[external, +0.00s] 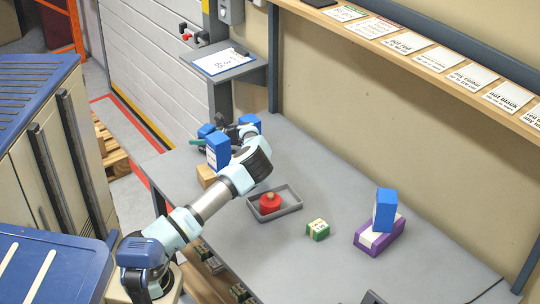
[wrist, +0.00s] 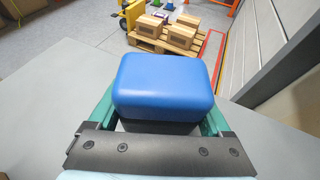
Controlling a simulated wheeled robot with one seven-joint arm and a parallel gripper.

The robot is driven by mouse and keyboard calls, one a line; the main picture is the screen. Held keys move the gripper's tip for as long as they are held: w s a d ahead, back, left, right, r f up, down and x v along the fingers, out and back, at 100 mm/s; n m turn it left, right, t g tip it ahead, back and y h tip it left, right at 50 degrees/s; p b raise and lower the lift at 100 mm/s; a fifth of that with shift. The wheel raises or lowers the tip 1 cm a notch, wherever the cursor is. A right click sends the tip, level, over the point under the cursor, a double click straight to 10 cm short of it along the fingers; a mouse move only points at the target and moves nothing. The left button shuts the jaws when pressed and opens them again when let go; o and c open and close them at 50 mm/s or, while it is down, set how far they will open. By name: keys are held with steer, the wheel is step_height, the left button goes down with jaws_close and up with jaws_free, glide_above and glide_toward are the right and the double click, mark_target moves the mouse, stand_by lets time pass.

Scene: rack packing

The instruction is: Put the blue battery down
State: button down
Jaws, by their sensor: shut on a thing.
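The blue battery (external: 218,150) is a tall blue box with a pale label patch low on its side. It appears upright at the end of my arm, over the left part of the table. In the wrist view, the blue battery (wrist: 165,85) fills the middle between the green fingers of my gripper (wrist: 163,118), which is shut on it. One green finger of my gripper (external: 200,142) shows beside it in the external view; the other is hidden. A small cardboard box (external: 206,176) is just below the battery; I cannot tell whether they touch.
A grey tray (external: 291,205) holds a red round object (external: 270,202). A small green box (external: 318,229) lies to its right. A wall shelf with label cards runs above.

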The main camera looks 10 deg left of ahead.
steer(key=shift+f, duration=0.1)
jaws_free()
steer(key=shift+d, duration=0.1)
steer(key=b+v, duration=0.2)
steer(key=v, duration=1)
steer(key=shift+s, duration=0.1)
